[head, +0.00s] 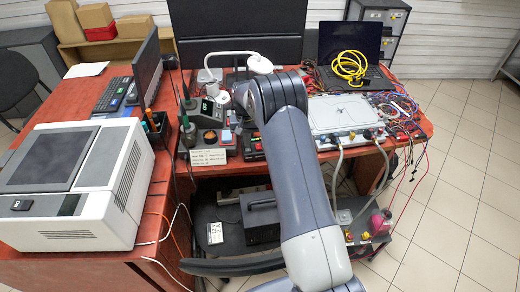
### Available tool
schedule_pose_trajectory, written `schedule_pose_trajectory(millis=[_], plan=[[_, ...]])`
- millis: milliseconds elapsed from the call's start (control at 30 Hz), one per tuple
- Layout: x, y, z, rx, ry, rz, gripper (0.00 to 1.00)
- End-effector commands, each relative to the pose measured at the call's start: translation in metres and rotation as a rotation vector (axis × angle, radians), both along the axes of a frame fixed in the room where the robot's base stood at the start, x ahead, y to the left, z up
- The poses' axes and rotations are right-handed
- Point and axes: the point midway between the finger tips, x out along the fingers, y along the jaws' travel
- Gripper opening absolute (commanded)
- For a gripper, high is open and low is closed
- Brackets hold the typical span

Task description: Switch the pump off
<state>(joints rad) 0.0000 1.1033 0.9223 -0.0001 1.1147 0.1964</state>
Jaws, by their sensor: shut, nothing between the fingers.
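Two pale coolant hoses (338,172) hang from fittings on the front of a light grey plate unit (345,112) on the red bench. They run down to a low unit (345,217) under the bench, which looks like the pump. Small red and yellow controls (365,236) show on its front, too small to tell whether the switch is on or off. My arm rises through the middle and partly covers the area left of this unit. Its far end bends over the bench near the instruments. My gripper is hidden behind the arm, and its fingers do not show.
A white benchtop machine (75,185) fills the left table. A black box (260,217) stands under the bench. A laptop with a coiled yellow cable (349,68) sits at the back right. Loose wires (412,135) hang over the right edge. Tiled floor (455,215) is clear at right.

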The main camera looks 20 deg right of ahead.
Motion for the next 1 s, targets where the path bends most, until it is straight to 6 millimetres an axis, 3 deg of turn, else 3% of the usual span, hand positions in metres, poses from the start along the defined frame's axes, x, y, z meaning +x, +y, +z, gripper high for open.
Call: schedule_pose_trajectory(millis=[267,1000], plan=[[-0.001,0.000,0.005,0.000,0.002,0.000,0.00],[0.000,0.000,0.065,0.000,0.001,0.000,0.00]])
